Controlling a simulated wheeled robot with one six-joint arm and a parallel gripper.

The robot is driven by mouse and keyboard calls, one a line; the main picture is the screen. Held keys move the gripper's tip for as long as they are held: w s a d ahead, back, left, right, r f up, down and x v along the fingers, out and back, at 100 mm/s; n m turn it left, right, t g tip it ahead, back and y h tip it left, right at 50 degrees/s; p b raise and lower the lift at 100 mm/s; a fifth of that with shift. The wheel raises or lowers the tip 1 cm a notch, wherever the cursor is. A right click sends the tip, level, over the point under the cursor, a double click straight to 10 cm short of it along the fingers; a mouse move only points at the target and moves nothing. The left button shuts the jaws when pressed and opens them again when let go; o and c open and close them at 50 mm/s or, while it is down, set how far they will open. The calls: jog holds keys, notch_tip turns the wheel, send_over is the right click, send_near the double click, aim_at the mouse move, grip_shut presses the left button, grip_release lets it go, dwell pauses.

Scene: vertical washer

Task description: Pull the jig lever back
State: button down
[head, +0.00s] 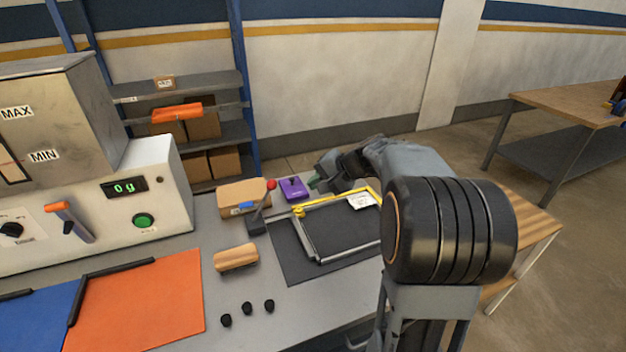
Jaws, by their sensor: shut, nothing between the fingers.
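The jig lever (261,205) is a dark stick with a red ball on top. It rises from a dark base at the left end of the jig and leans up to the right. The jig (313,251) is a metal frame with a yellow bar along its far side, lying on a dark mat. My gripper (318,183) is behind the jig's far side, to the right of the lever and apart from it. It is shut and empty. My arm reaches in from the right and hides the jig's right end; the fingertips are small and hard to make out.
A purple box (293,188) and a cardboard box (240,194) stand behind the lever. A wooden block (236,257) and several black knobs (248,308) lie in front. The machine with the orange-handled lever (73,220) stands at left. The front right of the grey table is bare.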

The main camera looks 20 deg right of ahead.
jog(key=w+a+f+p, duration=0.1)
jog(key=w+a+f, duration=0.3)
jog(key=w+a, duration=0.2)
jog(key=shift+w+a, duration=0.25)
jog(key=shift+a, duration=0.2)
jog(key=shift+p, duration=0.3)
